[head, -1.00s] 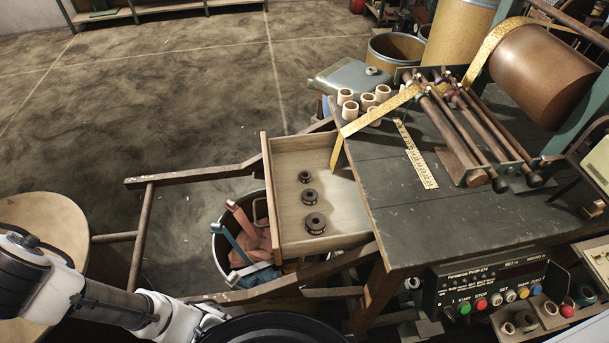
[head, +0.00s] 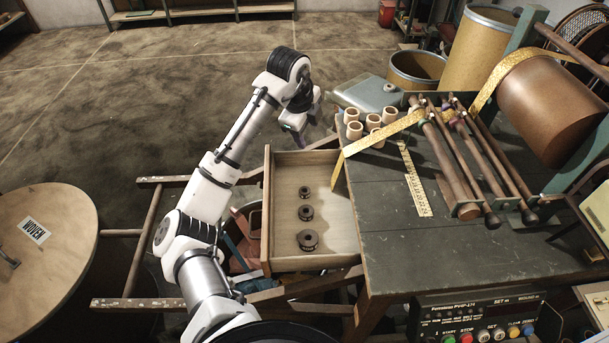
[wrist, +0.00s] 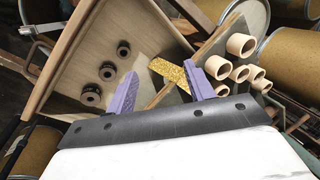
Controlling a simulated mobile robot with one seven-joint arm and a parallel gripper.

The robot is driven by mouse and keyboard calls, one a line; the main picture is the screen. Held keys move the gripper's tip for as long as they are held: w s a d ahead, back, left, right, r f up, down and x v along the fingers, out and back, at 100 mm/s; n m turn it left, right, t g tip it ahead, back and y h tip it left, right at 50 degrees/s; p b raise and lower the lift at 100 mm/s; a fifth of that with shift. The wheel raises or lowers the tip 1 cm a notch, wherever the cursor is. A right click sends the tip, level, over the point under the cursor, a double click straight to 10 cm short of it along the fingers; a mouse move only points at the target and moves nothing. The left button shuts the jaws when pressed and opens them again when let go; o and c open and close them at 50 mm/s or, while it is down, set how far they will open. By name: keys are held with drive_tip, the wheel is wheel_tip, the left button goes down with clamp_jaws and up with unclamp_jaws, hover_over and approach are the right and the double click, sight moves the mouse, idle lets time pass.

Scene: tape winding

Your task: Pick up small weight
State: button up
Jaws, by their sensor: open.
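Three dark round weights lie in a row in the open wooden drawer (head: 284,230). The small weight (head: 305,192) is at the far end, a middle one (head: 306,212) follows, and the largest (head: 308,240) is nearest. In the wrist view the small weight (wrist: 124,49) is at the upper right of the row, the middle one (wrist: 108,71) between, the largest (wrist: 92,94) at lower left. My gripper (head: 300,135) hangs above and beyond the drawer's far end. In the wrist view its purple fingers (wrist: 160,84) are open and apart, with nothing held between them.
The workbench (head: 400,250) stands right of the drawer, with several beige cylinders (head: 354,130), a gold tape strip (head: 385,132) and a ruler (head: 414,180). A bucket (head: 240,235) sits left of the drawer.

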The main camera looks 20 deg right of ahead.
drive_tip(key=s+a+f+m+g+y, duration=0.2)
drive_tip(key=s+f+y, duration=0.1)
drive_tip(key=f, duration=0.2)
drive_tip(key=p, duration=0.2)
hover_over(305, 186)
drive_tip(key=s+a, duration=0.1)
wheel_tip(305, 186, down, 7)
drive_tip(key=shift+s+r, duration=0.15)
drive_tip(key=shift+r, duration=0.05)
drive_tip(key=shift+d+f+p, duration=0.15)
drive_tip(key=shift+f+p, duration=0.3)
drive_tip(key=shift+f, duration=1.15)
drive_tip(key=shift+d+f+p, duration=0.1)
drive_tip(key=shift+f+p, duration=0.35)
drive_tip(key=shift+f, duration=1.1)
drive_tip(key=c, duration=1.1)
drive_tip(key=shift+r, duration=0.1)
